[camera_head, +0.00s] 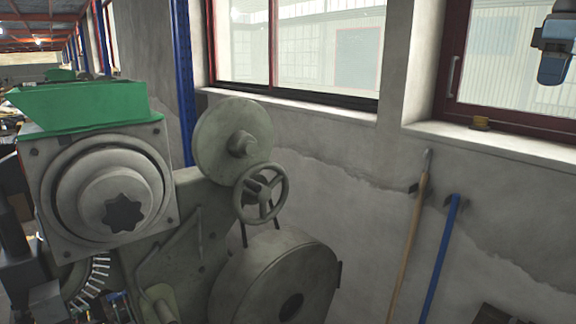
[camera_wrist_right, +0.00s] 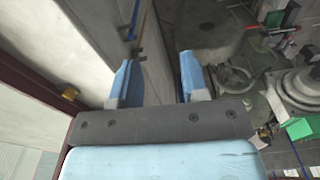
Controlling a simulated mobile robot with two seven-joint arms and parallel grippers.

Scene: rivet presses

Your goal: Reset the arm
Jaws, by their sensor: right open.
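My right gripper (camera_head: 554,62) shows at the upper right edge of the head view, in front of the window and cut off by the frame. In the right wrist view its two blue fingers (camera_wrist_right: 158,82) stand apart with nothing between them. The gripper is open and empty, up in the air, clear of the press. My left gripper is in neither view.
A grey rivet press (camera_head: 285,272) with a handwheel and green hopper (camera_head: 80,101) fills the head view's left. A wooden pole (camera_head: 409,237) and blue pole (camera_head: 440,258) lean on the wall (camera_head: 350,215). A small yellow object (camera_head: 481,123) sits on the windowsill.

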